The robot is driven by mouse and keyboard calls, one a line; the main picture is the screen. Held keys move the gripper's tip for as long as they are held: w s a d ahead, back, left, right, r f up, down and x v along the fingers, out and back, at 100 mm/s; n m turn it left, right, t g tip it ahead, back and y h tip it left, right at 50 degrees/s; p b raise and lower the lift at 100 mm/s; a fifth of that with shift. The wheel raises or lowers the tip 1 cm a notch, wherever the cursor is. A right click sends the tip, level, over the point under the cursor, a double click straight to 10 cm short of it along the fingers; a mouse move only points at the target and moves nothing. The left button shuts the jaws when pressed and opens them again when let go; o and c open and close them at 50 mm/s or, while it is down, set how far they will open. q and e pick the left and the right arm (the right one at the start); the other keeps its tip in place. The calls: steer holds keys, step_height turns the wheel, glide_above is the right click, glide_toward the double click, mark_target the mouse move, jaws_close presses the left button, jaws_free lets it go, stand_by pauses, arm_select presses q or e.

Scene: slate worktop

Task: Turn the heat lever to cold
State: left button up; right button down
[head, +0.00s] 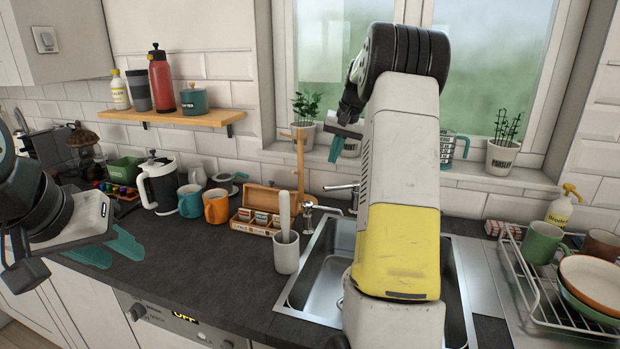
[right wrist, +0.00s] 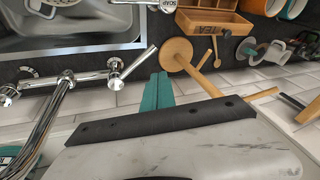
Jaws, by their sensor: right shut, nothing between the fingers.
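The chrome tap shows in the right wrist view, with its spout (right wrist: 38,135) running to the lower left. A lever (right wrist: 133,63) sticks out from its right end; part of the tap also shows in the head view as a chrome bar (head: 340,187) left of my right arm. I cannot read any hot or cold marks. My right gripper (right wrist: 158,90) is shut and empty, its teal fingertips close beside the lever; I cannot tell whether they touch. It also shows in the head view (head: 336,150), before the window. My left gripper (head: 118,250) is open and empty over the left worktop.
The sink (head: 325,265) is partly hidden by my right arm. A white cup (head: 287,254) with a utensil stands left of it, near a wooden tea box (head: 262,222) and a wooden stand (head: 300,165). A dish rack (head: 530,300) is at the right.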

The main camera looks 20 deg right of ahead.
step_height(320, 180, up, 2)
steer(key=w+a+r+n+h, duration=0.1)
steer(key=w+n, duration=0.1)
steer(key=n, duration=0.3)
glide_above(330, 189)
steer(key=w, duration=0.5)
step_height(330, 189, down, 10)
steer(key=r, duration=0.1)
steer(key=shift+s+a+f, duration=0.1)
steer(key=shift+s+f, duration=0.5)
steer(key=shift+s, duration=0.2)
steer(key=shift+s+f, duration=0.6)
steer(key=shift+s, duration=0.2)
steer(key=shift+s+d+n+y, duration=0.15)
steer(key=shift+s+n, duration=0.6)
steer(key=shift+n, duration=0.05)
steer(key=shift+s+d+n+y, duration=0.15)
steer(key=shift+s+n, duration=0.55)
steer(key=shift+n, duration=0.1)
steer(key=shift+s+d+n+y, duration=0.15)
steer(key=shift+s+d+n, duration=0.15)
steer(key=shift+s+n, duration=0.3)
steer(key=shift+s+d+n+y, duration=0.25)
steer(key=shift+s+n, duration=0.2)
steer(key=shift+s, duration=0.2)
steer(key=shift+s+d+n+y, duration=0.1)
steer(key=shift+s+d+n, duration=0.2)
steer(key=shift+s+n, duration=0.3)
